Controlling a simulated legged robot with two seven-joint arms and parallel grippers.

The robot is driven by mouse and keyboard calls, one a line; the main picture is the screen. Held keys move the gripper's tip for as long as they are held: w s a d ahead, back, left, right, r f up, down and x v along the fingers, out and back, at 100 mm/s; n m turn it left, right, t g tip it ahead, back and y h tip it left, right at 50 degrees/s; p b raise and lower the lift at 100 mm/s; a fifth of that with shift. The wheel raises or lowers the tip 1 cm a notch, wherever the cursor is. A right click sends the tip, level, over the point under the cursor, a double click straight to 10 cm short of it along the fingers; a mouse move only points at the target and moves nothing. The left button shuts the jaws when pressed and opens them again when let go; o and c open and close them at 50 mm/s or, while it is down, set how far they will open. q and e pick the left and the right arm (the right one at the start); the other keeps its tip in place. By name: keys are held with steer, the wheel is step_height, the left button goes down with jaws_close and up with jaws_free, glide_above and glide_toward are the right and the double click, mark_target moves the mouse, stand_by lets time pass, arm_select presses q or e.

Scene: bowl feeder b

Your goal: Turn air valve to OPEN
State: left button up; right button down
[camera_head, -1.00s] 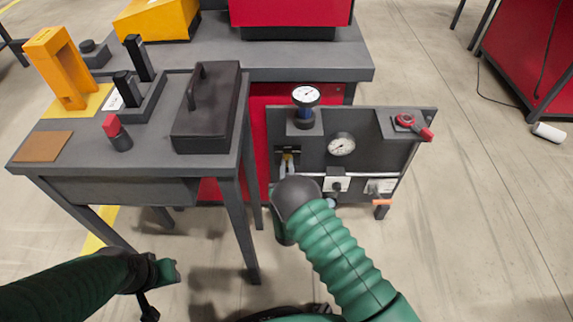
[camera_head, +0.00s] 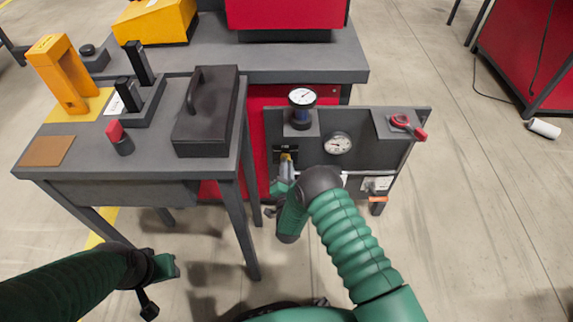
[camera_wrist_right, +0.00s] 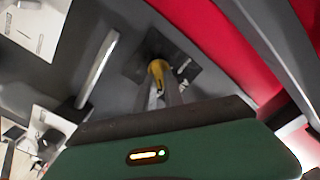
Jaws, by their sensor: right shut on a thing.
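The valve with a small yellow handle (camera_head: 287,157) sits on a black plate at the left of the grey panel (camera_head: 360,118). The handle also shows in the right wrist view (camera_wrist_right: 157,69), in front of the dark plate with a small white label too blurred to read. My right gripper (camera_head: 286,170) is shut on the yellow handle; its fingers (camera_wrist_right: 163,95) cover the handle's lower part. My left gripper (camera_head: 160,280) hangs empty at the lower left, away from the panel; its fingers are too dark to judge.
The panel carries two round gauges (camera_head: 338,143), a red lever (camera_head: 408,126) at upper right and an orange handle (camera_head: 378,199) below. A grey table (camera_head: 95,160) with a black lidded box (camera_head: 206,120) stands close on the left.

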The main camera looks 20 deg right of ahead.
steer(key=shift+s+a+f+m, duration=0.1)
steer(key=shift+s+f+m, duration=0.05)
steer(key=shift+f+m, duration=0.3)
stand_by(0.3)
steer(key=c, duration=1.5)
jaws_free()
steer(key=shift+c, duration=0.2)
steer(key=shift+o, duration=0.5)
steer(key=shift+r, duration=0.2)
steer(key=p+v, duration=0.6)
steer(key=v, duration=1)
steer(key=shift+s, duration=0.3)
steer(key=shift+a, duration=0.1)
